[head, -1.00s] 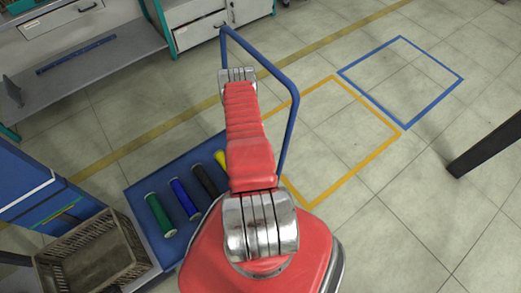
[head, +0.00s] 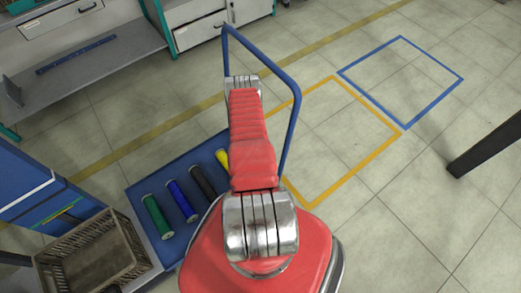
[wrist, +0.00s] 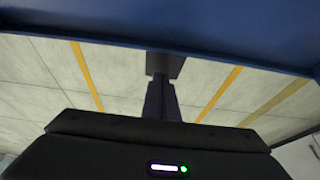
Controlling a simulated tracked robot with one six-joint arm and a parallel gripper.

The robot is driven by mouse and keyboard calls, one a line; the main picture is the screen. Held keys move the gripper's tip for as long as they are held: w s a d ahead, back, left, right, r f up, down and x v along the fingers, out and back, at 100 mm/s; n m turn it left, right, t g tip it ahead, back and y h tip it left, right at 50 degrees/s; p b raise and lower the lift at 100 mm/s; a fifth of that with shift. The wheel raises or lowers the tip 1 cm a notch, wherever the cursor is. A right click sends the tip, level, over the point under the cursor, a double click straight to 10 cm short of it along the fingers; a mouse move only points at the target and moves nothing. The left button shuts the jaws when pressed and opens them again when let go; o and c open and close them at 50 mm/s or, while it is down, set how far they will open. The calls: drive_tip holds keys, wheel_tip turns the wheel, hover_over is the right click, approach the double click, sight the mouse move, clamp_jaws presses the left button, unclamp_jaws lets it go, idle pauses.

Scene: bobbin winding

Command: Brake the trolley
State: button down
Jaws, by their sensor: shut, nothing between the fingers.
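The trolley has a blue deck (head: 141,190) and a tall blue tube handle (head: 286,77), in the head view left of and behind my red arm. In the wrist view a broad blue surface (wrist: 200,28), apparently the trolley's, fills the top. A small dark block (wrist: 166,64) hangs at its lower edge; I cannot tell whether it is the brake pedal. My gripper (wrist: 161,84) is shut and empty, its fingers pointing at this block. They overlap it in the picture; contact cannot be told. My arm hides the gripper in the head view.
Green (head: 158,216), blue (head: 183,201), dark (head: 204,182) and yellow (head: 222,158) bobbins lie on the deck. A wicker basket (head: 125,247) stands at lower left. Yellow (head: 358,184) and blue (head: 434,103) floor squares are empty. A dark leg (head: 487,144) stands at right.

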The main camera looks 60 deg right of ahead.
drive_tip(key=shift+d+f, duration=0.15)
drive_tip(key=shift+f, duration=0.15)
drive_tip(key=shift+s+f, duration=0.1)
drive_tip(key=shift+s, duration=0.05)
idle(0.3)
wheel_tip(320, 180, up, 14)
drive_tip(key=d, duration=0.2)
drive_tip(key=shift+s, duration=0.35)
idle(0.4)
idle(0.7)
